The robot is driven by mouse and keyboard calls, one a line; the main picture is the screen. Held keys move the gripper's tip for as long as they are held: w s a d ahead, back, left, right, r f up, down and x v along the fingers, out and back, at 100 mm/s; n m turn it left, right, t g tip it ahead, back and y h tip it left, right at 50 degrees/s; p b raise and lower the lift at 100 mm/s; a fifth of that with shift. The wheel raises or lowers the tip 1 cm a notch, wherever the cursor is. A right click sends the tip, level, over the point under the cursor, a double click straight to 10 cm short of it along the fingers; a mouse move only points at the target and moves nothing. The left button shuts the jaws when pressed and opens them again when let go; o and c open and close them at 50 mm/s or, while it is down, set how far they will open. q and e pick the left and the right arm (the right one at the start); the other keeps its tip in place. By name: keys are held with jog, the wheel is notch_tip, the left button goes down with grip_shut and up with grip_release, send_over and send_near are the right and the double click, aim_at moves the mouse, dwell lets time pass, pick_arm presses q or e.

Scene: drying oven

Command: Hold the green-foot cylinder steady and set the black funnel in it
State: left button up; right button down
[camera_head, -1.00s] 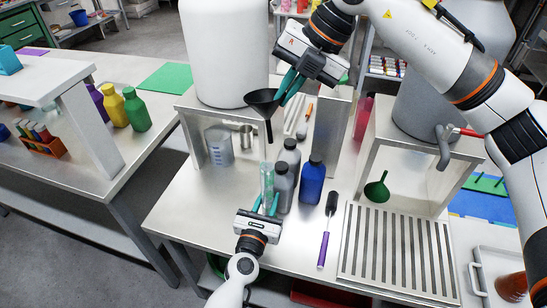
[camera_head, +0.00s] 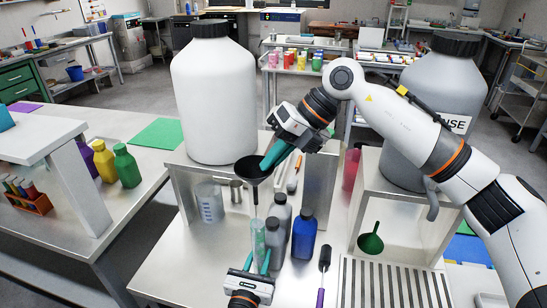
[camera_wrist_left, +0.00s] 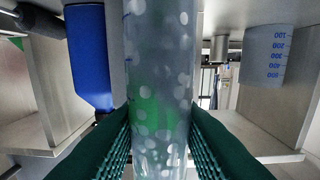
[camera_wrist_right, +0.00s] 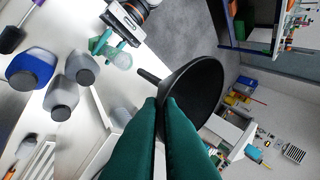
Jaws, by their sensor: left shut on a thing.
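The clear cylinder (camera_head: 258,240) stands upright near the table's front; it fills the middle of the left wrist view (camera_wrist_left: 160,60). My left gripper (camera_head: 258,272) is shut around it, low down. Its green foot cannot be made out. The black funnel (camera_head: 250,172) is in my right gripper (camera_head: 268,163), whose green fingers are shut on its rim. The funnel is above the cylinder, stem downward. In the right wrist view, the funnel (camera_wrist_right: 195,95) has its stem tip close to the cylinder's mouth (camera_wrist_right: 122,60); I cannot tell whether the tip is inside.
Two grey bottles (camera_head: 274,240) and a blue bottle (camera_head: 304,236) stand just right of the cylinder. A beaker (camera_head: 209,203) is behind left, under a shelf bearing a large white container (camera_head: 213,95). A green funnel (camera_head: 371,239) and slotted rack (camera_head: 385,285) are right.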

jog(key=shift+f, duration=0.15)
jog(key=shift+f, duration=2.15)
notch_tip(320, 180, down, 7)
dwell(4.4)
jog(key=shift+f, duration=0.1)
jog(key=c, duration=1.5)
grip_release()
jog(key=shift+s, duration=0.1)
jog(key=shift+c, duration=0.2)
jog(key=shift+d, duration=0.1)
